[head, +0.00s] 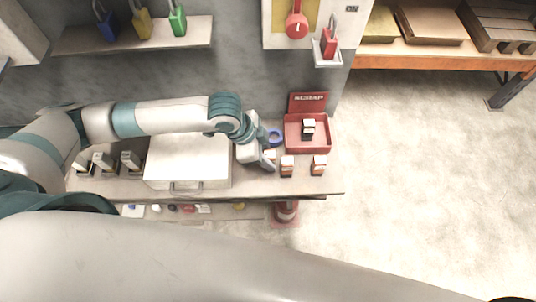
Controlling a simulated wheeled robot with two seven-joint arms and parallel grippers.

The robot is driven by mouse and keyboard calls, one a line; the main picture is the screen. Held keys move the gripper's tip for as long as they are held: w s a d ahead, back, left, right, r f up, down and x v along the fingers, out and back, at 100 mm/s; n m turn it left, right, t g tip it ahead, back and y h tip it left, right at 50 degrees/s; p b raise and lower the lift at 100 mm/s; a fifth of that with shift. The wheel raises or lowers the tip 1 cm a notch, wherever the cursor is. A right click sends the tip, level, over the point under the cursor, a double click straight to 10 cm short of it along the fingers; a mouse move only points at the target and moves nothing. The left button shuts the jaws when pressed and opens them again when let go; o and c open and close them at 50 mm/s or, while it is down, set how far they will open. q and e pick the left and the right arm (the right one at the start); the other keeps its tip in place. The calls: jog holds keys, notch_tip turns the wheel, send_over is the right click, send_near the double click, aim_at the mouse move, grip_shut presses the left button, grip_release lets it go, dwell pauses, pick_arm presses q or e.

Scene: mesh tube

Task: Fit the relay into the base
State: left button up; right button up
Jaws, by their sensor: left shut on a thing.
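My left gripper (265,165) points down at the bench, right of the large pale box. It is shut on a small relay (270,155) with a light top, mostly hidden by the fingers. Two similar relays, white and orange over black, stand just right of it: one near (287,166) and one farther right (319,165). Another dark block with a white top (308,128) lies in the red scrap tray. Several grey and black blocks (131,161) stand at the bench's left end; they may be bases, but I cannot tell. My right gripper is out of view.
The pale box (187,162) with a front handle fills the bench middle. A red scrap tray (292,146) and a blue ring (275,137) are at the back right. Padlocks (143,24) stand on a wall shelf. The floor at right is clear.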

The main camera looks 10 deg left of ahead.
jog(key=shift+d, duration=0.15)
pick_arm(q)
jog(key=o, duration=1.1)
jog(key=shift+f, duration=0.1)
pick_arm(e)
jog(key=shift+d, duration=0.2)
pick_arm(q)
jog(key=b+v, duration=0.2)
jog(key=v, duration=1)
jog(key=shift+a, duration=0.1)
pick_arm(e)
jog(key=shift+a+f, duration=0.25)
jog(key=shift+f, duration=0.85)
pick_arm(q)
jog(key=shift+o, duration=0.4)
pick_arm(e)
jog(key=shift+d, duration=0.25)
